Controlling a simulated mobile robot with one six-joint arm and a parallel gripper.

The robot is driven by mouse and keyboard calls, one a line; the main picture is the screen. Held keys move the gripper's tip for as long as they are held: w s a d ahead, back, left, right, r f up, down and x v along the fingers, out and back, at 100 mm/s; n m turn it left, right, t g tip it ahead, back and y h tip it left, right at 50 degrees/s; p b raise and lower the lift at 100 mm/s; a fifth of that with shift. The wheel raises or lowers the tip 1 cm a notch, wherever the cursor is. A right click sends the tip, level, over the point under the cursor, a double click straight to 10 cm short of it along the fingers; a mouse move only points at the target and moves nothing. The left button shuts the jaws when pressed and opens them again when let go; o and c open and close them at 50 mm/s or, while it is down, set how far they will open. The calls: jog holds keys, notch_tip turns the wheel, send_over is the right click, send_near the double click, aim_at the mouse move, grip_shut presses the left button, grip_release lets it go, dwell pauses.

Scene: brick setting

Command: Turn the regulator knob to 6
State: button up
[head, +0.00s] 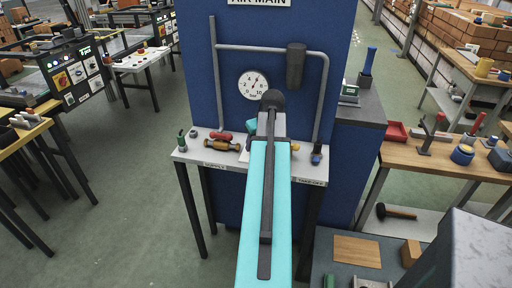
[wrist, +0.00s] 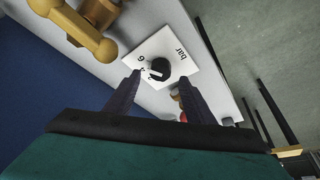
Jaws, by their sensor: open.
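The regulator knob (wrist: 159,68) is round and black with a white mark, on a white square plate (wrist: 183,50) printed "bar" and figures. The 6 shows left of the knob. The white mark points to the lower left, below the 6; the exact figure it meets is too small to tell. My gripper (wrist: 160,77) is open, its two dark fingers reaching towards the knob from below in the wrist view, one tip on each side. I cannot tell whether they touch it. In the head view my arm hides the knob. A round gauge (head: 253,85) is on the blue panel.
The knob's plate lies on a narrow grey shelf (head: 189,155). Grey pipes (head: 218,80) run up the panel.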

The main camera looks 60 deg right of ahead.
jog(key=b+v, duration=0.1)
jog(key=v, duration=0.9)
jog(key=shift+r+b, duration=0.25)
jog(key=shift+b, duration=0.1)
jog(key=shift+s+a, duration=0.1)
